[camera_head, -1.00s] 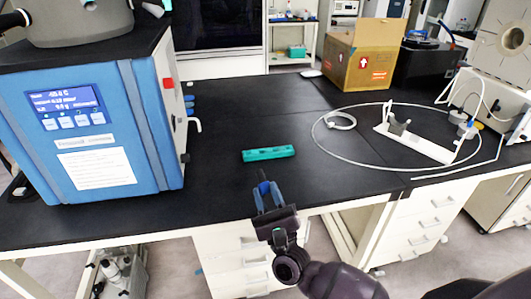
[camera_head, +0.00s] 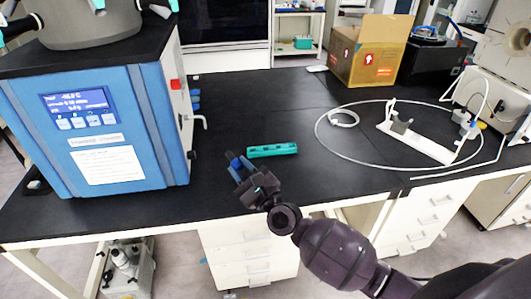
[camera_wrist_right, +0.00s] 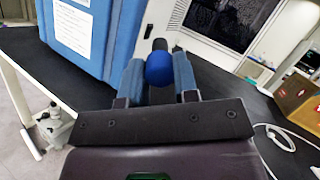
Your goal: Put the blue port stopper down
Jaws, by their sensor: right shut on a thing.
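My right gripper (camera_head: 238,170) is over the black bench top, to the left of and a little nearer than the teal rack, and points towards the freeze dryer. It is shut on the blue port stopper, whose round blue end (camera_wrist_right: 160,69) shows between the two fingers in the right wrist view, with a dark part beyond it. In the head view the stopper is small and hard to make out at the fingertips. Whether it touches the bench I cannot tell. My left gripper is not in view.
The blue freeze dryer (camera_head: 110,130) stands at the left, with taps on its right side. The teal rack (camera_head: 272,150) lies right of the gripper. A looped white tube (camera_head: 325,148) and white stand (camera_head: 425,147) are further right. A cardboard box (camera_head: 370,55) stands behind. Bare bench lies between dryer and rack.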

